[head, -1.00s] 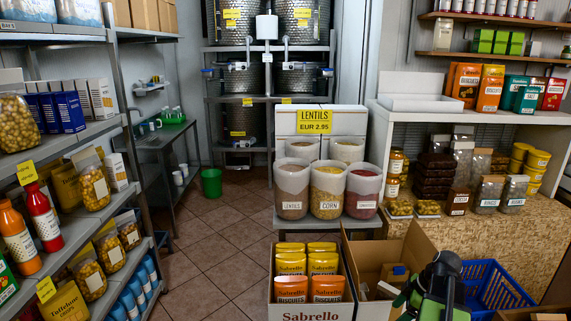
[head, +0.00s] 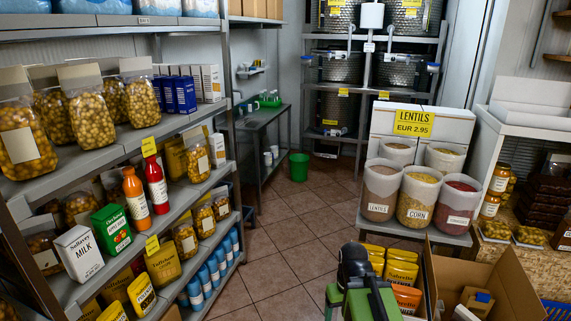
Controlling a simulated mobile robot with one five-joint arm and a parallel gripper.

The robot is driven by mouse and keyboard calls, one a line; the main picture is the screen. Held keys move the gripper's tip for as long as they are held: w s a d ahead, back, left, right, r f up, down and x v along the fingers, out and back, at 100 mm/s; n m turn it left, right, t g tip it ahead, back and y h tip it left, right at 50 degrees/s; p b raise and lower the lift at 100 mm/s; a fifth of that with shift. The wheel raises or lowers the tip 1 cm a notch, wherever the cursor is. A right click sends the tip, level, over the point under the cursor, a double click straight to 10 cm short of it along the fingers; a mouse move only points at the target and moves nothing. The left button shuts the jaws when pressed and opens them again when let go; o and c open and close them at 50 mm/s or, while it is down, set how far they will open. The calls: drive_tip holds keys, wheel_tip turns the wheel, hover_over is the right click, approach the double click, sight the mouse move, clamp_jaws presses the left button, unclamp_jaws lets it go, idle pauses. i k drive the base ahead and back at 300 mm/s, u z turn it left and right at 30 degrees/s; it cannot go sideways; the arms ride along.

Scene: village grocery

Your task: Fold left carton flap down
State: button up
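The open brown cardboard carton (head: 470,261) stands on the floor at the lower right of the head view, cut off by the bottom edge. Its left side (head: 430,277) rises as a narrow upright strip, seen nearly edge-on. I cannot tell where wall ends and flap begins there. The carton's right side (head: 518,285) leans outward. Several small packages (head: 477,299) lie inside. My green and black arm (head: 355,280) shows at the bottom centre, left of the carton and apart from it in the picture. I cannot make out my gripper's fingers.
Yellow and orange biscuit packs (head: 401,271) stand left of the carton, partly hidden by my arm. Lentil, corn and red-filled bins (head: 417,200) stand on a low shelf behind. A loaded shelf (head: 200,122) lines the left. Tiled floor (head: 300,235) is clear between them.

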sight(433, 287)
drive_tip(key=u, duration=0.75)
drive_tip(key=i, duration=0.8)
drive_tip(key=u, duration=0.95)
